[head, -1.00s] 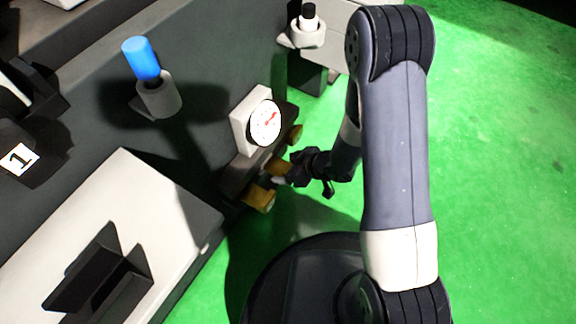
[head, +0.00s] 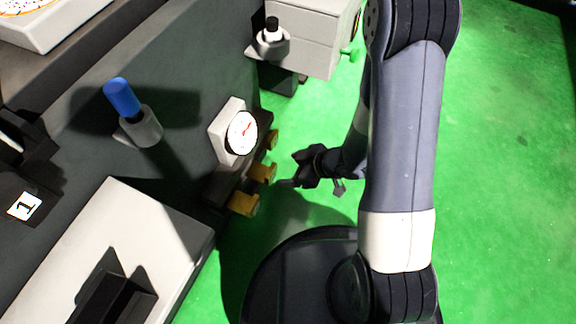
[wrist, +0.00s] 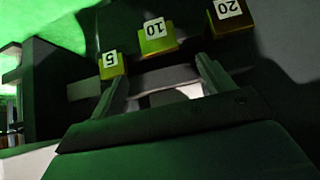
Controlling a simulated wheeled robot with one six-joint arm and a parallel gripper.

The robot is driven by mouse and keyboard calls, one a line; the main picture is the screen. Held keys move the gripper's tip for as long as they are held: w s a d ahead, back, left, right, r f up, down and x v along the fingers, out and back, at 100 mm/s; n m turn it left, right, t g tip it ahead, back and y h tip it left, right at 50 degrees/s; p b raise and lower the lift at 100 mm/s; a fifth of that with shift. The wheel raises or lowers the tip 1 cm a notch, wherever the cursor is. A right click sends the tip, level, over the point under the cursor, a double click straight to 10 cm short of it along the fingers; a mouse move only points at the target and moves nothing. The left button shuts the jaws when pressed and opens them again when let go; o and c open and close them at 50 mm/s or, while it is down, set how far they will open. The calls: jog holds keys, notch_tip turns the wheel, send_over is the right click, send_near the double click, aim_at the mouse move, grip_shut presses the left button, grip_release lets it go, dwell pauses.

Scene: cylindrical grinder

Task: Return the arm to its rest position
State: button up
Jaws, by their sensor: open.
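My gripper (head: 292,177) hangs beside the machine front in the head view, just right of the yellow blocks and apart from them. In the wrist view its two fingers (wrist: 160,92) are spread, with nothing between them. Past the fingertips are yellow blocks labelled 5 (wrist: 111,66), 10 (wrist: 157,38) and 20 (wrist: 231,17). My arm (head: 405,140) comes down from the upper right of the head view, with my dark round base below it.
A dial gauge (head: 241,132) sits above the yellow blocks (head: 262,172). A blue-handled knob (head: 123,97) and a light panel (head: 150,235) stand out on the machine at left. A white-grey box (head: 310,38) juts out at the top. Green floor (head: 505,170) is open at right.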

aim_at(273, 171)
jog(key=b+x, duration=0.5)
jog(key=x, duration=0.5)
jog(key=shift+a+f, duration=0.15)
jog(key=shift+f, duration=0.1)
jog(key=a, duration=0.1)
jog(key=w+a, duration=0.1)
jog(key=a, duration=0.1)
jog(key=shift+w+f, duration=0.1)
jog(key=shift+w+a, duration=0.25)
jog(key=shift+a, duration=0.35)
jog(key=shift+d, duration=0.1)
